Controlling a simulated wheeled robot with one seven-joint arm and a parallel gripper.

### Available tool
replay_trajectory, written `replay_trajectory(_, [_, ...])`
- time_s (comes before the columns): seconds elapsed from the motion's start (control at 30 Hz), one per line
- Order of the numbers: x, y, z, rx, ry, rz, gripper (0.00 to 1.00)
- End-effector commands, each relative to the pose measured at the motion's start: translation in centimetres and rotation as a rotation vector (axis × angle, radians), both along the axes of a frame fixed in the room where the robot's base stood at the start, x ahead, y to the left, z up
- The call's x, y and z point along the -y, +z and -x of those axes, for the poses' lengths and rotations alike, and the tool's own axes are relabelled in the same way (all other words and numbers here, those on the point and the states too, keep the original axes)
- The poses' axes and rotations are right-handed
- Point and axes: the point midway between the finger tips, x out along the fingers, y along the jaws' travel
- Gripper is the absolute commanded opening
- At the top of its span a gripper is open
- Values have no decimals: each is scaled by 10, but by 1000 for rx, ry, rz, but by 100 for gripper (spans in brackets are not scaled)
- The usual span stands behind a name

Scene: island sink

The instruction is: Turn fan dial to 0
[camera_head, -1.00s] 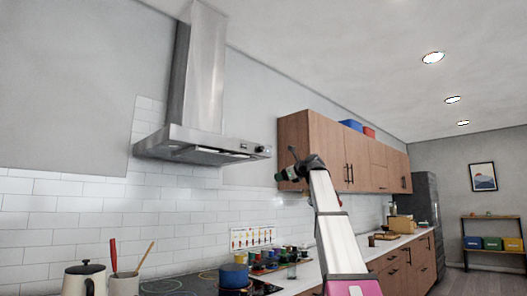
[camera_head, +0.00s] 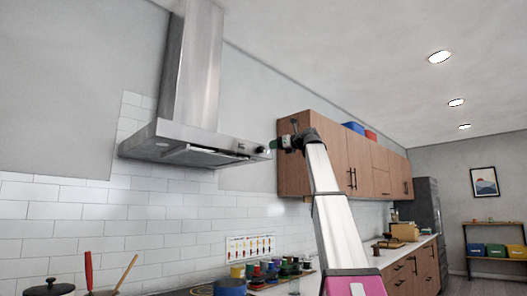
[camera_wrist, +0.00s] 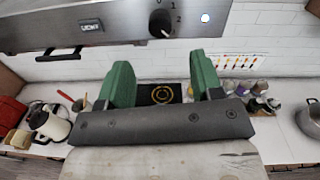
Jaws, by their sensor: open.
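The range hood (camera_head: 185,143) hangs on the wall at the left in the head view. Its steel front also spans the top of the wrist view (camera_wrist: 60,30). The black round fan dial (camera_wrist: 162,23) sits on that front, with the figures 0, 1 and 2 around its upper right. I cannot clearly tell which figure it points to. My gripper (camera_wrist: 163,75) has green fingers spread apart with nothing between them. In the wrist view the dial lies just above the gap, apart from the fingers. In the head view my gripper (camera_head: 282,143) is by the hood's right front corner.
A wooden wall cabinet (camera_head: 320,160) stands close behind and right of my arm. Below are a cooktop (camera_wrist: 160,94), a white kettle (camera_wrist: 48,122), a blue pot (camera_head: 230,287) and several small jars. The air in front of the hood is clear.

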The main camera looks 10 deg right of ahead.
Motion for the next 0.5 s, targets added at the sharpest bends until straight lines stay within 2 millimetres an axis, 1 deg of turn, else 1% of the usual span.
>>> replay_trajectory(0.03, [-6, 1, -9, 0, 2, 0, 60])
replay_trajectory(0.1, [-15, 2, -19, 1, 2, 0, 60])
replay_trajectory(0.3, [-36, 1, -46, 1, 1, -1, 60])
replay_trajectory(0.5, [-50, 1, -63, 0, 1, 1, 60])
